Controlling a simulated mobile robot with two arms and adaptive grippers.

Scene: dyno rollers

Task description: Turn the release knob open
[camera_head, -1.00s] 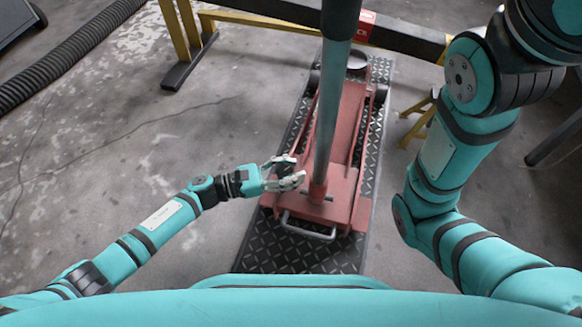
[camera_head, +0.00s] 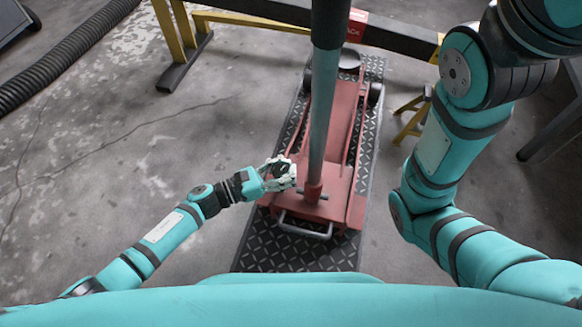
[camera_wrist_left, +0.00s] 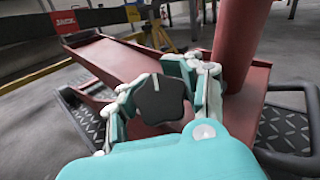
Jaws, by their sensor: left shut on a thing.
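The release knob (camera_wrist_left: 160,98) is black and lobed, with a light mark on its rim, in the left wrist view. My left gripper (camera_wrist_left: 160,100) has its fingers on both sides of the knob and is shut on it. In the head view my left gripper (camera_head: 280,174) is beside the base of the jack handle (camera_head: 322,110), at the left side of the red floor jack (camera_head: 340,200). The knob is mostly hidden by the fingers there. My right arm comes in on the right of the head view; its gripper is out of frame.
The jack stands on a dark diamond-plate mat (camera_head: 290,255). A bar with yellow legs (camera_head: 180,40) crosses behind it. A yellow stand (camera_head: 412,115) is at its right, and a black corrugated hose (camera_head: 60,60) lies at upper left. The floor left of the jack is clear.

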